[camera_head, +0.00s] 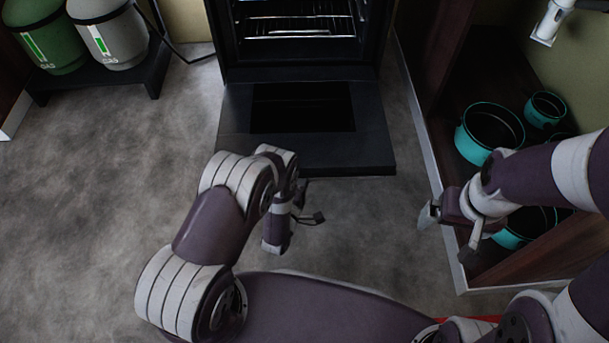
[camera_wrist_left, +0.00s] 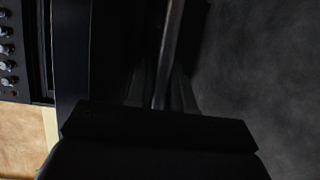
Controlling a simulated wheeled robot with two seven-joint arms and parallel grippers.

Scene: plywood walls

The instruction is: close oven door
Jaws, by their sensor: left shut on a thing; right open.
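The oven (camera_head: 372,40) stands at the top middle of the head view, with its wire racks showing inside. Its black door (camera_head: 375,150) hangs open, lowered flat toward me, with a dark window in it. In the left wrist view a metal bar, the door handle (camera_wrist_left: 170,45), runs down between the fingers of my left gripper (camera_wrist_left: 162,95), which is shut on it. The dark door also shows in that view (camera_wrist_left: 90,60). My left arm hides part of the door's front edge in the head view. My right gripper (camera_head: 451,224) is open and empty, right of the door.
A low open cabinet (camera_head: 440,140) with several teal pots (camera_head: 490,130) stands at the right, close to my right gripper. Green and grey gas bottles (camera_head: 110,35) stand on a dark stand at the upper left. The grey floor (camera_head: 110,180) at the left is clear.

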